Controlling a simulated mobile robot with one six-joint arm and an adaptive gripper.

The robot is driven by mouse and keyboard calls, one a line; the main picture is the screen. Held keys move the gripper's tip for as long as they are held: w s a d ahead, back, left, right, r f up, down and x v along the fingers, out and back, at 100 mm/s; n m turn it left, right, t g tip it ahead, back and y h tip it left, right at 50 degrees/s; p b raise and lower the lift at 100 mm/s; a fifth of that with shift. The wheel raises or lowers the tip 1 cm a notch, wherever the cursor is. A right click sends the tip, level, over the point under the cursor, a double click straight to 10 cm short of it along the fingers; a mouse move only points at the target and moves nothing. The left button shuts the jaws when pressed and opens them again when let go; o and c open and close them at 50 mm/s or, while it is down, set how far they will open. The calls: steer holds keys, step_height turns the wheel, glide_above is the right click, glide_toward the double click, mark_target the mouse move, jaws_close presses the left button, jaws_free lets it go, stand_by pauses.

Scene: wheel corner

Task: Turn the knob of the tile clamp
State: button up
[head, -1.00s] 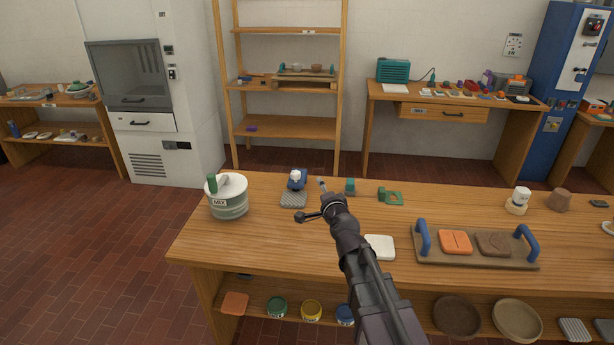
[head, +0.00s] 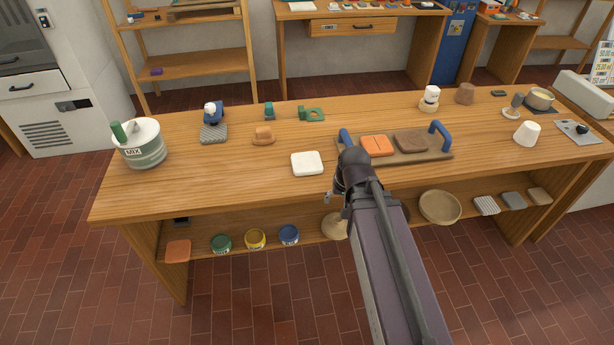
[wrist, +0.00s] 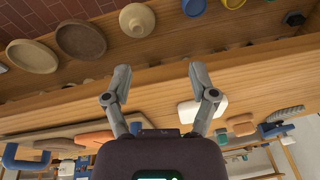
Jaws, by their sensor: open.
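A blue device with a white rounded top (head: 212,112) stands at the back left of the bench, against a grey ribbed tile (head: 214,134). It looks like the tile clamp; its knob is too small to make out surely. The wrist view, which appears upside down, shows the blue device (wrist: 272,130) and ribbed tile (wrist: 286,114) at the right. My gripper (wrist: 159,72) is open and empty, its two fingers wide apart before the bench's front edge. In the head view my gripper (head: 340,194) is partly hidden by my arm, well right of the blue device and nearer.
A white tile (head: 307,163) and a small brown-orange piece (head: 263,136) lie on the bench (head: 230,180). A tray with blue handles (head: 436,155) is to the right. A MIX pot (head: 140,143) stands far left. Bowls and tins fill the shelf below.

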steer(key=s+d+f+g+h+b, duration=0.1)
steer(key=s+d+f+b, duration=0.3)
steer(key=f, duration=0.4)
steer(key=shift+s+d+n+g+b, duration=0.25)
steer(key=shift+s+g+b, duration=0.3)
steer(key=shift+b, duration=0.6)
steer(key=shift+w, duration=0.1)
steer(key=shift+c, duration=1.2)
steer(key=shift+a, duration=0.15)
